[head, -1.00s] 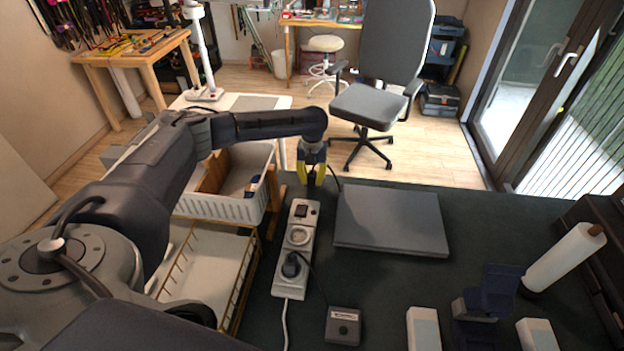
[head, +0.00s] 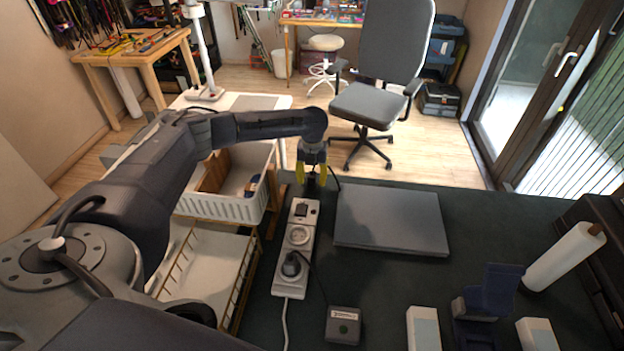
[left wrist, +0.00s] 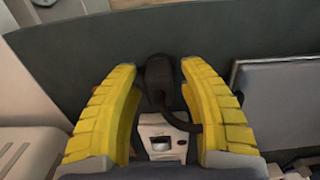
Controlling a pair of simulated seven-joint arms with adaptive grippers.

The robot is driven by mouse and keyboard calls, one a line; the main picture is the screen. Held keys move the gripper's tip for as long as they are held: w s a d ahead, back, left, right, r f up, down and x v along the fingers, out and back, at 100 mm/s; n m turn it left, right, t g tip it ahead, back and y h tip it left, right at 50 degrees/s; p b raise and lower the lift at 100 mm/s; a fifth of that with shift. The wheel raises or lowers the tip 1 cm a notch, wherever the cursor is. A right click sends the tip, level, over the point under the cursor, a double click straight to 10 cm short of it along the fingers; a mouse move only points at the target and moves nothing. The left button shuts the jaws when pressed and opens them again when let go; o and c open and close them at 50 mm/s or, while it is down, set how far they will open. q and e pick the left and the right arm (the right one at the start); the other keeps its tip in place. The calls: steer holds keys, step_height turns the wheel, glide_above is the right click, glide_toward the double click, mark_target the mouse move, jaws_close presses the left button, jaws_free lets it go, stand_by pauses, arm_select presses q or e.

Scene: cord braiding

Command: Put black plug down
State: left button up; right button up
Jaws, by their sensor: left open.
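My left gripper (head: 312,173) is open above the far end of the white power strip (head: 296,248). In the left wrist view its yellow fingers (left wrist: 160,105) stand apart on both sides of a black plug (left wrist: 160,78), with gaps to it. The plug lies on the dark table just beyond the strip's end (left wrist: 162,138), and its cord bends off to the right. In the head view the gripper mostly hides this plug. My right gripper is not in view.
A closed grey laptop (head: 390,219) lies right of the strip. A small dark box (head: 343,325) stands nearer, with white boxes (head: 423,328), a blue holder (head: 490,300) and a paper roll (head: 563,257) to the right. A white crate (head: 225,205) and wire basket stand left, beyond the table edge.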

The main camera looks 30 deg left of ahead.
mark_target(312, 174)
arm_select(q)
step_height(312, 174, up, 12)
stand_by(0.6)
